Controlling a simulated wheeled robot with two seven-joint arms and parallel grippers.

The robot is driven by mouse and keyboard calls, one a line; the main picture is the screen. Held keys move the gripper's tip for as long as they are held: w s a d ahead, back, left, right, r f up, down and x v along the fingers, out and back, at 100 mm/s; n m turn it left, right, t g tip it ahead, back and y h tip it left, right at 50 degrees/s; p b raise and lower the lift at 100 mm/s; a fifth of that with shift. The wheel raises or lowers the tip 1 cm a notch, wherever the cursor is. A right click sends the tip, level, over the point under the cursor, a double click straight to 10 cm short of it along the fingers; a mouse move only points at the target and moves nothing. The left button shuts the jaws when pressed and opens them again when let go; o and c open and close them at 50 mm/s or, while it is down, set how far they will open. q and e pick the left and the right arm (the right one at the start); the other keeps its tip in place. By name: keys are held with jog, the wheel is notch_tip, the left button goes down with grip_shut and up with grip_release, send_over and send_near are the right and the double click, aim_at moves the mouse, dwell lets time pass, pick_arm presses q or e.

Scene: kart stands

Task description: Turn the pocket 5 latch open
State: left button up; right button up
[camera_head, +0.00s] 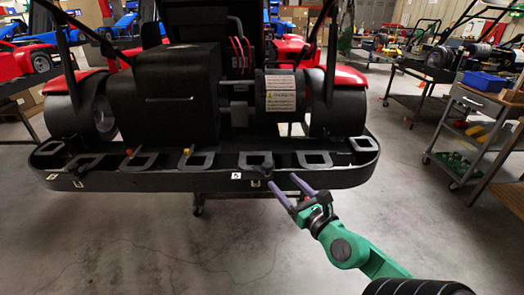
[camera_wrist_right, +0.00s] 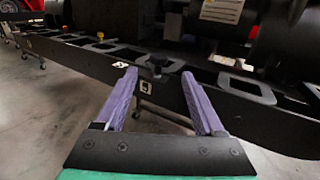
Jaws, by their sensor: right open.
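A black rear bumper tray (camera_head: 150,181) of a kart carries a row of square-holed pockets. A dark latch knob (camera_head: 267,166) sits at the pocket right of the middle; it also shows in the right wrist view as a black latch (camera_wrist_right: 157,66) between my fingertips. I cannot read a pocket number or tell its exact turn. My right gripper (camera_head: 283,181) has purple fingers, open and empty, pointing at the bumper's front wall just below and in front of this latch. No contact is visible. My left gripper is out of view.
Other pockets show an orange knob (camera_head: 130,152), a yellow knob (camera_head: 187,152) and a black knob at far left. The kart's large black rear wheel (camera_head: 338,116) stands behind the bumper. A grey cart (camera_head: 455,135) stands at right. The floor in front is clear.

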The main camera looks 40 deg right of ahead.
jog(key=w+p, duration=0.1)
jog(key=w, duration=0.3)
jog(key=w+d+p, duration=0.1)
jog(key=w, duration=0.3)
jog(key=w+d+p, duration=0.1)
jog(key=w, duration=0.4)
jog(key=shift+d+p, duration=0.1)
jog(key=shift+p, duration=0.2)
